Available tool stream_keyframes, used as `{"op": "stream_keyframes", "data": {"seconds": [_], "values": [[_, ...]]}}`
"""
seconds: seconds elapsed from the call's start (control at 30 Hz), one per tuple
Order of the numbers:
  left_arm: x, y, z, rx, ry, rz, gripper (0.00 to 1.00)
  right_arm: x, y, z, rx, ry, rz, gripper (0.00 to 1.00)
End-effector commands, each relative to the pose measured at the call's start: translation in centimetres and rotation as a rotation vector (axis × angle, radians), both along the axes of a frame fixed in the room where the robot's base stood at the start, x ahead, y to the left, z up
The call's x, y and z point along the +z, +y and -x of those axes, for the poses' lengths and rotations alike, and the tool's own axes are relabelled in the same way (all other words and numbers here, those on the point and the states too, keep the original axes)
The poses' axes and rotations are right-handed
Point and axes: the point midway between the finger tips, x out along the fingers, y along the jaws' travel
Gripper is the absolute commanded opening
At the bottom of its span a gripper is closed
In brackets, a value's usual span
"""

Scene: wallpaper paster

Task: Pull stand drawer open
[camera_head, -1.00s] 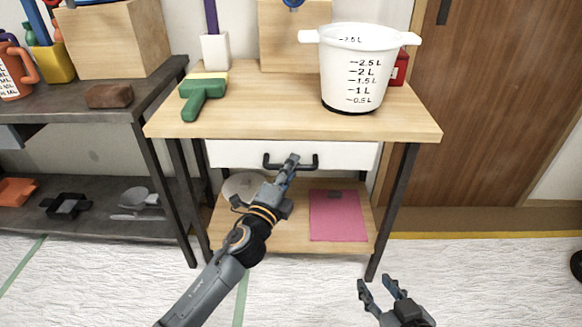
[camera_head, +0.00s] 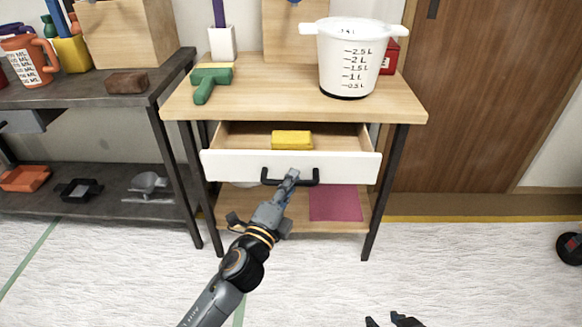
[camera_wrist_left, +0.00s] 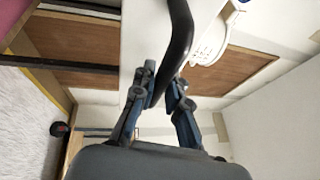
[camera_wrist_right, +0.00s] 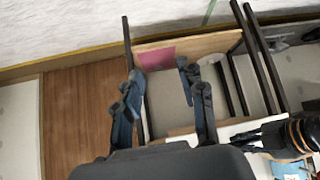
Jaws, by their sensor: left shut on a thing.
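The wooden stand (camera_head: 285,93) has a white-fronted drawer (camera_head: 230,167) that is partly pulled out, showing its inside. A yellow block (camera_head: 292,140) lies in the drawer. The drawer's black handle (camera_head: 307,183) runs along the front. My left gripper (camera_head: 290,180) is shut on the handle; in the left wrist view the fingers (camera_wrist_left: 165,95) close around the black bar (camera_wrist_left: 180,40). My right gripper (camera_head: 392,320) is at the bottom edge of the head view, away from the stand. In the right wrist view its fingers (camera_wrist_right: 162,92) are apart with nothing between them.
A dark shelf unit (camera_head: 90,97) is at left. Floor in front is clear.

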Motion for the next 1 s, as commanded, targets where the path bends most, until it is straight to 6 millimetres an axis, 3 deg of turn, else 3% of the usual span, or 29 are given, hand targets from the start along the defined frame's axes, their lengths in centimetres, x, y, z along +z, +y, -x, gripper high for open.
{"op": "stream_keyframes", "data": {"seconds": [0.2,0.4,0.93,0.97,1.0], "values": [[0.0,0.1,4.5,0.001,0.003,0.001,0.00,-1.2,-0.9,2.5,-0.011,0.135,0.030,0.40],[0.0,0.1,6.8,0.002,0.001,0.001,0.00,-1.6,-1.1,3.3,-0.014,0.176,0.038,0.40],[0.0,0.1,7.7,0.002,0.000,-0.001,0.00,-1.7,-1.2,3.6,-0.015,0.190,0.041,0.40],[0.0,0.1,7.7,0.002,0.000,-0.001,0.15,-1.7,-1.2,3.6,-0.015,0.190,0.041,0.40],[0.0,0.1,7.7,0.002,0.000,-0.001,0.24,-1.7,-1.2,3.6,-0.015,0.190,0.041,0.40]]}}
